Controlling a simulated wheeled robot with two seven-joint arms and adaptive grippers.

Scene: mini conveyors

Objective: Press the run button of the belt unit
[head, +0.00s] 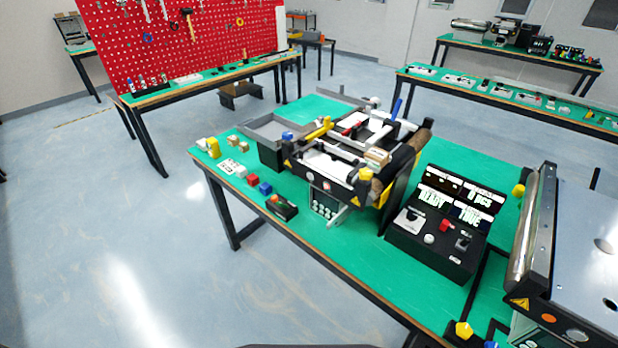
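A small belt unit (400,155) with side rails, a roller end and yellow guards stands on the green-topped table. A small panel with several pale marks (325,204) is on its front side. A black control box (435,258) stands to its right, with lit displays (436,198); one seems to read READY. On the box are a red control (445,225), a white round button (429,239) and dark knobs or switches. I cannot tell which control is the run button. Neither of my grippers is in view.
Another machine with a metal roller (530,225) stands at the right edge. Small coloured blocks (252,180) and a dark tray (284,208) lie on the table's left part. Green table surface (350,252) is bare in front of the belt unit. Open floor lies at left.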

